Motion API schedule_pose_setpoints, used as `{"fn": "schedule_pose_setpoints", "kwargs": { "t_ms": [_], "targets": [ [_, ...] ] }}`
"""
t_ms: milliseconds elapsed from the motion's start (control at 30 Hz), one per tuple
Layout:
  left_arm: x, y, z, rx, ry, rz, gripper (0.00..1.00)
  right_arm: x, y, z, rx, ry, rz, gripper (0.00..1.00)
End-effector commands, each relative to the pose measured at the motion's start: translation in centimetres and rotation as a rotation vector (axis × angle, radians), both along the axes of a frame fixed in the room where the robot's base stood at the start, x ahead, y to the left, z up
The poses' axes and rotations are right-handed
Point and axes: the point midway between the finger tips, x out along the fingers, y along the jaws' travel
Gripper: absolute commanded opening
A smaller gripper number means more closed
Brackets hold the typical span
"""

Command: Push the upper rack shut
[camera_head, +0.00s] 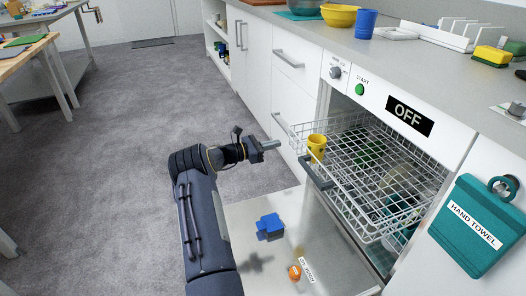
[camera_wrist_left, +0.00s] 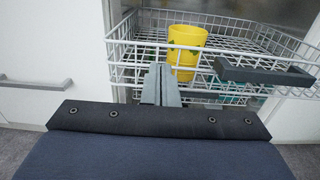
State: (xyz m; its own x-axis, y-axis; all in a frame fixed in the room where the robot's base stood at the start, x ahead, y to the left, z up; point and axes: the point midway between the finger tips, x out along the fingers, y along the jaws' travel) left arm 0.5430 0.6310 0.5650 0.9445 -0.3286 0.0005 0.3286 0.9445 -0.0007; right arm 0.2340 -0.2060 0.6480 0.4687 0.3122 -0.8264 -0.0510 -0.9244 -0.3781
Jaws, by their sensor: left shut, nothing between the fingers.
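The upper rack (camera_head: 372,165) is a white wire basket that sticks out of the dishwasher, with a dark handle (camera_head: 317,172) on its front. A yellow cup (camera_head: 317,146) stands in its front left corner; it also shows in the left wrist view (camera_wrist_left: 186,44). My left gripper (camera_head: 276,144) is shut and empty, in front of the rack's front left part. In the left wrist view its fingers (camera_wrist_left: 161,72) point at the rack, left of the handle (camera_wrist_left: 264,74). Whether they touch the wires I cannot tell. My right gripper is not in view.
A teal hand towel (camera_head: 474,226) hangs at the right. White drawers (camera_head: 297,65) stand left of the dishwasher. Grey floor is clear at the left.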

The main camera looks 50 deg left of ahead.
Motion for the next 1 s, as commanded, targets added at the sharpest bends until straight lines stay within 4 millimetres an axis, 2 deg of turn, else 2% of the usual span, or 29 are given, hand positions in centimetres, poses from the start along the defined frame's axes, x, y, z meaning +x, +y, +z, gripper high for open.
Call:
{"fn": "schedule_pose_setpoints", "kwargs": {
  "t_ms": [33, 200, 400, 1000],
  "targets": [
    [1.2, -0.5, -0.3, 0.0, -0.002, -0.004, 0.0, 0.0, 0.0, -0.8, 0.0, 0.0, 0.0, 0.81],
    [4.1, -1.5, -0.3, 0.003, -0.002, -0.003, 0.0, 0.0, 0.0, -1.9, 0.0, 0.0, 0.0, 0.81],
    [6.1, -2.2, -0.2, 0.001, 0.0, -0.001, 0.0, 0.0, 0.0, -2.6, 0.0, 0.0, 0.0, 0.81],
    [6.7, -2.4, 0.0, 0.001, 0.0, -0.001, 0.0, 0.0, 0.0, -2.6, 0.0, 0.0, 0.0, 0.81]
  ]
}}
